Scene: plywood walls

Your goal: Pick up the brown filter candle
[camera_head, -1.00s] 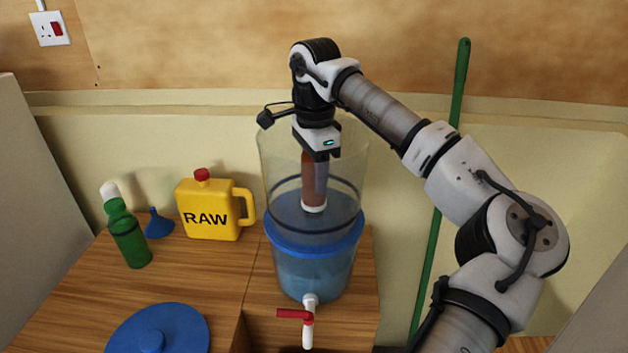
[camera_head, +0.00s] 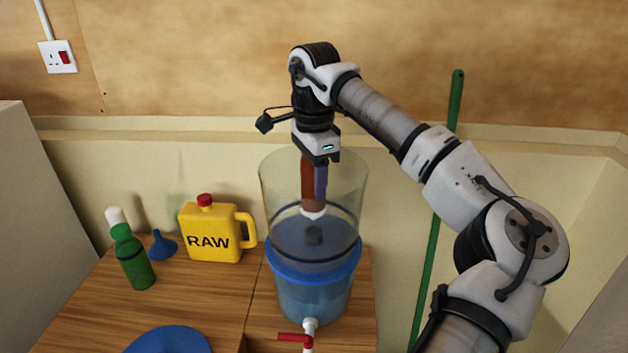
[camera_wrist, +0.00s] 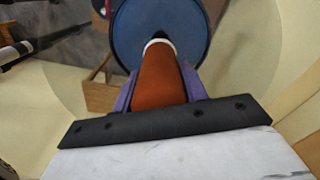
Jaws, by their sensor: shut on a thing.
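The brown filter candle (camera_head: 308,184) hangs upright, white base down, inside the clear upper container (camera_head: 345,190) of the water filter. My gripper (camera_head: 314,190) is above the container with its purple fingers reaching down into it, shut on the candle. In the wrist view the candle (camera_wrist: 163,75) lies between the two purple fingers (camera_wrist: 158,88), its white end pointing at the blue container floor (camera_wrist: 185,25). The candle's base appears clear of that floor, with a dark spot (camera_head: 314,236) below it. The blue-rimmed lower container (camera_head: 310,295) stands underneath.
A yellow RAW jug (camera_head: 208,240), a blue funnel (camera_head: 161,246) and a green bottle (camera_head: 132,260) stand left on the wooden counter (camera_head: 200,290). A blue lid (camera_head: 168,342) lies in front. A red-handled tap (camera_head: 295,337) projects forward. A green pole (camera_head: 434,230) leans at right.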

